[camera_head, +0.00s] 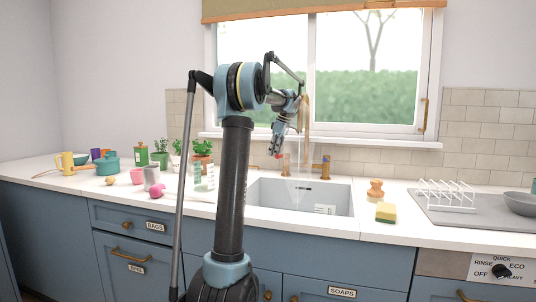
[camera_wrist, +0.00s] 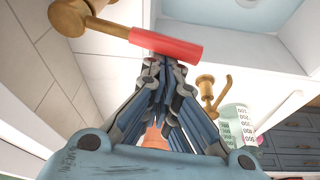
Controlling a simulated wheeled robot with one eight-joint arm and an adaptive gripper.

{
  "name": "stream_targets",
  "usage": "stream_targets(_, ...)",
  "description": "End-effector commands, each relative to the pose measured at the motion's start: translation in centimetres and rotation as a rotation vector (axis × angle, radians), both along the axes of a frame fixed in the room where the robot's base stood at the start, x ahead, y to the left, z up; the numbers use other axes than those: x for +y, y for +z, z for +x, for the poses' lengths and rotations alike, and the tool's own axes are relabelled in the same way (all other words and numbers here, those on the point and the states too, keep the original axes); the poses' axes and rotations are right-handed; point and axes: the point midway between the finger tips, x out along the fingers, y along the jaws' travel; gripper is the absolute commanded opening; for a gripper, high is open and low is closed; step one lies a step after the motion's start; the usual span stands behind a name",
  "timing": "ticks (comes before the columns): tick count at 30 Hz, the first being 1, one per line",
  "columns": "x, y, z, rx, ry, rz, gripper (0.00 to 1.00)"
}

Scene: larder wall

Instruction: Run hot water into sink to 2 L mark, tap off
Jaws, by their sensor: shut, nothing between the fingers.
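The sink (camera_head: 258,200) is a pale basin set in the counter below the window. A faint vertical streak (camera_head: 297,185), like running water, falls into it; the water level is unclear. A small marked plate (camera_head: 325,209) is on the basin wall, too small to read. The brass spout (camera_head: 305,113) rises behind the sink. The red-sleeved brass lever (camera_wrist: 165,47) lies across the front of my gripper (camera_wrist: 163,68). My gripper is shut and empty, its tips close to or touching the red sleeve. In the head view my gripper (camera_head: 278,153) is over the sink's back left.
A second brass handle (camera_head: 322,166) stands behind the sink. A measuring jug (camera_wrist: 236,122) is left of the sink. A yellow sponge (camera_head: 386,212), an orange-brown stopper-shaped thing (camera_head: 375,189) and a dish rack (camera_head: 445,196) stand to the right. Potted plants (camera_head: 202,149) crowd the left.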

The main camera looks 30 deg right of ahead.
Motion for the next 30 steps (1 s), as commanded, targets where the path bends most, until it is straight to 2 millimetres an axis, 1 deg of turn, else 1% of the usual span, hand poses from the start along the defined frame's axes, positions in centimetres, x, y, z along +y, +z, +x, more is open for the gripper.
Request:
stream_targets(9, 0.3, 0.0, 0.2, 0.0, 0.003, 0.0, 0.0)
stream_targets(14, 0.3, 1.0, 0.2, 0.0, 0.003, 0.0, 0.0)
stream_targets(17, 0.3, 2.4, 0.2, 0.0, 0.003, 0.0, 0.0)
stream_targets(24, 0.3, 6.5, 0.3, 0.0, 0.004, 0.0, 0.0)
stream_targets(30, 0.3, 8.9, 0.3, 0.001, 0.004, 0.0, 0.0)
